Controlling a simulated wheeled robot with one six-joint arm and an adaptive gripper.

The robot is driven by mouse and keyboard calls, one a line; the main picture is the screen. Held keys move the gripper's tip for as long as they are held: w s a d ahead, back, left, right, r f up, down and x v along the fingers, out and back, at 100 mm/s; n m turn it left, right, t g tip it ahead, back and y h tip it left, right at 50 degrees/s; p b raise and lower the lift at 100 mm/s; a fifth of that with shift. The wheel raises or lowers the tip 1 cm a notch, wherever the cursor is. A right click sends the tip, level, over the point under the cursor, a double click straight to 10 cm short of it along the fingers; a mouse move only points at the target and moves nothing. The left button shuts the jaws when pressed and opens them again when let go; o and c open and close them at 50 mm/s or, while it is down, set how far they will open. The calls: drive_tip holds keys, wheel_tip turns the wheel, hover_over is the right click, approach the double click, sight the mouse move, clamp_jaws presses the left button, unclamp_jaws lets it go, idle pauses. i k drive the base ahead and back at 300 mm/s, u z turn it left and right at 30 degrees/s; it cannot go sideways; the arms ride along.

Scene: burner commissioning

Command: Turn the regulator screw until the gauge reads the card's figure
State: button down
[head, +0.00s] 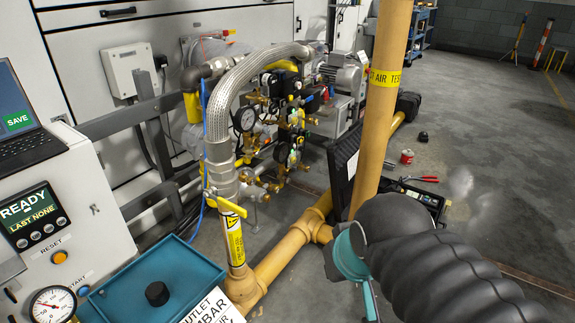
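A dial gauge (244,118) with a white face sits on the valve train (290,115), behind the braided hose; its reading is too small to tell. A second round gauge (53,305) with a red needle shows at the bottom left, on the white test cabinet (85,190). A white card (212,308) reading "OUTLET", "MBAR" and "AIR" is cut off by the bottom edge, so no figure shows. I cannot pick out the regulator screw among the fittings. My dark ribbed arm sleeve fills the lower right.
A teal tray (203,262) holding a black round cap (157,293) stands at the lower left. A yellow upright pipe (382,95) and the braided hose (217,108) flank the valve train. An open black case (343,165) and a red can (407,157) are on the floor. The right floor is mostly clear.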

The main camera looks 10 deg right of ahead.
sight(267, 199)
drive_tip(key=k, duration=0.1)
drive_tip(key=z, duration=1.85)
drive_tip(key=i, duration=1.25)
drive_tip(key=u, duration=2.45)
drive_tip(key=i, duration=0.5)
drive_tip(key=u, duration=0.25)
